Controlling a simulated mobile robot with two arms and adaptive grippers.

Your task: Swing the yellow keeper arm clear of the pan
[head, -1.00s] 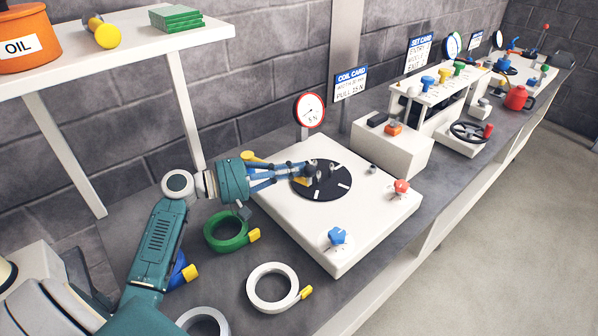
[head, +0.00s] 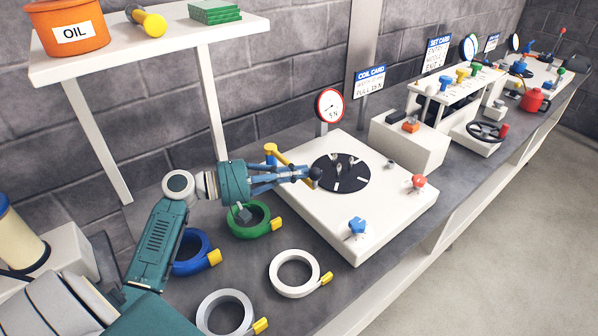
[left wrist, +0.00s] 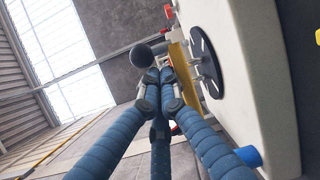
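My right gripper is out of view.
A red star knob (head: 417,181) and a blue one (head: 357,226) stand on the box. A dial gauge (head: 330,105) rises behind it. Green (head: 246,233), blue, white (head: 273,275) and grey coils lie on the bench left and in front.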

